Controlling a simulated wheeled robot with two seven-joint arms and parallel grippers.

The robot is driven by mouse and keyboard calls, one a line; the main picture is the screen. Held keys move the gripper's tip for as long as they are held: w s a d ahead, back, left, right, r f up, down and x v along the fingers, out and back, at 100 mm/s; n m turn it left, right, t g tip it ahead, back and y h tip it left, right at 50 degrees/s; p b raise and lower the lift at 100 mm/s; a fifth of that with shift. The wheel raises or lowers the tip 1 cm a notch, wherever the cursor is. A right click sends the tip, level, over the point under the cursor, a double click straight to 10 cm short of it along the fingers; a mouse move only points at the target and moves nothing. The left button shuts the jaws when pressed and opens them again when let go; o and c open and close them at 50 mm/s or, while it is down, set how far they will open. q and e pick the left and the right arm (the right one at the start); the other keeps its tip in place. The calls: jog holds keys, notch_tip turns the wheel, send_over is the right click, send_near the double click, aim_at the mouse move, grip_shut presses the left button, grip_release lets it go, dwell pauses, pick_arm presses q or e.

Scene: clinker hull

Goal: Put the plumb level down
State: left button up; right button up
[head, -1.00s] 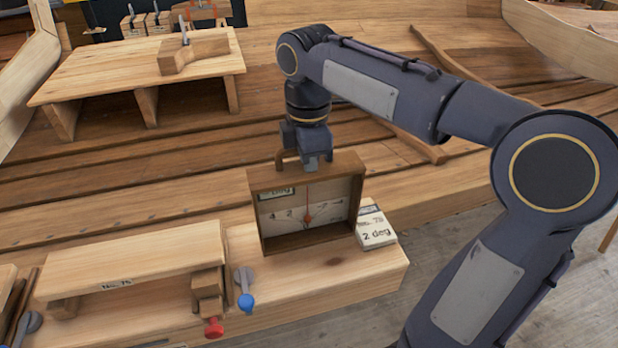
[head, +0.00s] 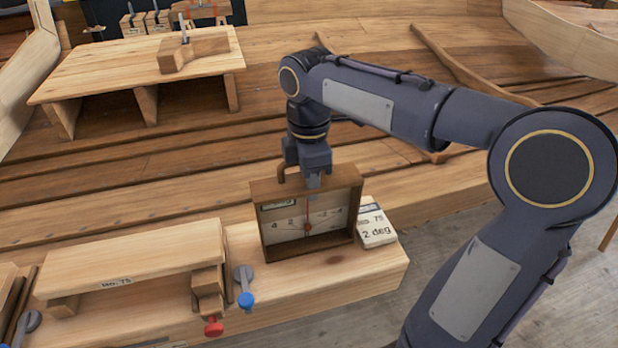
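The plumb level (head: 334,216) is an open-fronted wooden box with a pale scale, a thin hanging line and a red bob near the scale's middle. It is upright at the right end of the pale front plank. Its lower edge is at or just above the plank; I cannot tell if it touches. My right gripper (head: 311,178) comes down from above onto the level's top and appears shut on it. The exact grip is partly hidden. My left gripper is out of view.
A pale block marked "2 deg" (head: 375,229) lies close at the level's right. A wooden stand (head: 130,258) with blue (head: 246,300) and red (head: 213,327) knobs nearby is to the left. A low wooden table (head: 100,84) stands behind left. Planking behind is mostly clear.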

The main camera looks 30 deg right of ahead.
notch_tip(320, 180, up, 12)
jog(key=shift+r+p, duration=0.15)
jog(key=shift+p, duration=0.3)
jog(key=shift+s, duration=0.3)
jog(key=s+a+f+m+t+y, duration=0.2)
jog(key=s+f+m, duration=0.6)
jog(key=f, duration=0.1)
jog(key=s+a+f+m+t+y, duration=0.1)
jog(key=s+a+f+m+t, duration=0.1)
jog(key=s+f+m, duration=0.6)
jog(key=shift+s+f+m+t+y, duration=0.15)
jog(key=shift+f+m+t+y, duration=0.3)
jog(key=shift+f+t, duration=0.35)
jog(key=shift+a, duration=0.1)
